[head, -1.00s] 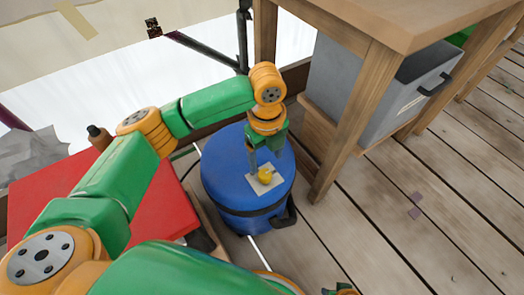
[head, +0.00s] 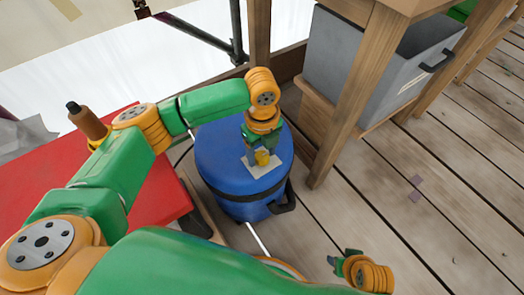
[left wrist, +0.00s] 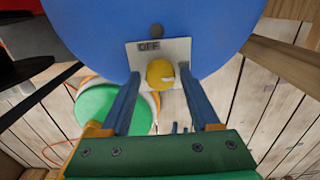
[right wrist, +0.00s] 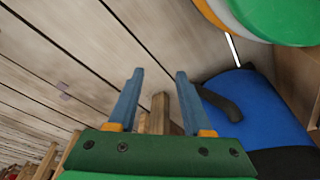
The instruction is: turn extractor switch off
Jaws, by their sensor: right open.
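The extractor is a blue drum (head: 222,165) on the wooden deck. A pale switch plate (head: 270,168) with a yellow knob (head: 262,157) sits on its top. In the left wrist view the plate (left wrist: 184,50) reads OFF above the knob (left wrist: 160,73), and a small white mark shows at the knob's lower right. My left gripper (left wrist: 157,75) is open above the plate, one finger on each side of the knob, with gaps showing. My right gripper (right wrist: 159,75) is open and empty over the deck; it shows at the head view's bottom (head: 342,260).
A wooden table (head: 355,95) stands right of the drum, with a grey bin (head: 385,60) on its lower shelf.

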